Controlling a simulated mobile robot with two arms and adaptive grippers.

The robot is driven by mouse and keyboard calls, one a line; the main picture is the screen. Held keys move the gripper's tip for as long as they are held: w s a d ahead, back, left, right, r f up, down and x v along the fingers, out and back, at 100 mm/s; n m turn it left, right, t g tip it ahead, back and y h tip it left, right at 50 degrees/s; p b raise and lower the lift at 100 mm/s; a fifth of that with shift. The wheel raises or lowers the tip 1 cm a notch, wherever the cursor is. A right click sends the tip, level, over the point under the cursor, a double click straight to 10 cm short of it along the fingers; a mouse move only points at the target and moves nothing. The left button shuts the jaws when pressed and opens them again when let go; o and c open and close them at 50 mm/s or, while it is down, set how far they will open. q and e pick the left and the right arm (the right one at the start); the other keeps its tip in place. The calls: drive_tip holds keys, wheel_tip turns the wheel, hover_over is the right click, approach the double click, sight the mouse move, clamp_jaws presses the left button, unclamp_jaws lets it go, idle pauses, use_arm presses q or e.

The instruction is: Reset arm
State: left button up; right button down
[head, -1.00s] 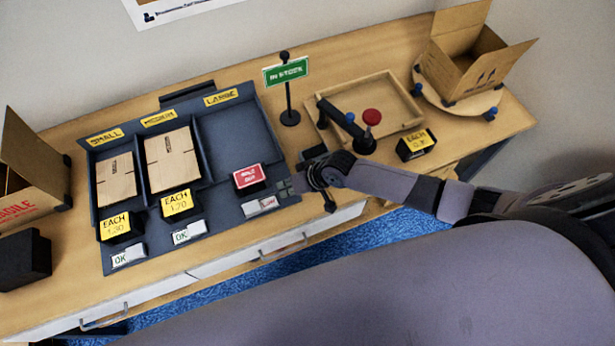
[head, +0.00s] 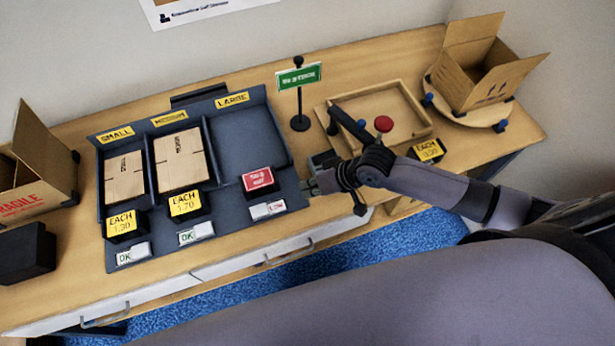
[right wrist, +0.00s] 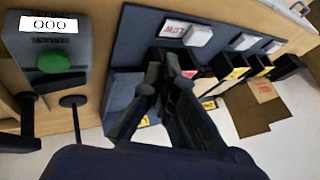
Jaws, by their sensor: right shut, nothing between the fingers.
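My right gripper (head: 310,187) is shut and empty in the head view, just right of the grey sorting tray's (head: 290,205) front right corner. Its arm comes in from the right. In the right wrist view its dark fingers (right wrist: 160,65) point toward the tray's tags, near a red tag and a white LOW tag (right wrist: 188,33). Whether the fingers touch the tray cannot be told. My left gripper is not in view.
The tray's small and medium slots hold flat cartons (head: 180,160); its large slot (head: 245,138) looks empty. A green sign (head: 299,76), a wooden tray (head: 428,128) and an open carton (head: 487,72) stand nearby. A counter with a green button (right wrist: 53,62) is close to the gripper.

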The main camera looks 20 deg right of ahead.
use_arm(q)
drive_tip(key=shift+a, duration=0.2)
use_arm(e)
drive_tip(key=s+a+r+n+h, duration=0.1)
drive_tip(key=s+a+r+n, duration=0.1)
drive_tip(key=s+a+r, duration=0.35)
drive_tip(key=s+d+m+g+h, duration=0.15)
drive_tip(key=s+d+h, duration=0.35)
drive_tip(key=s+d, duration=0.65)
wheel_tip(320, 180, down, 30)
drive_tip(key=s+d+b, duration=0.1)
drive_tip(key=b, duration=0.2)
use_arm(q)
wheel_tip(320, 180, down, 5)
drive_tip(key=shift+b, duration=1)
use_arm(e)
drive_tip(key=s+d+f+g, duration=0.2)
drive_tip(key=s+d+f, duration=0.1)
drive_tip(key=s+f, duration=1.3)
drive_tip(key=shift+f, duration=0.25)
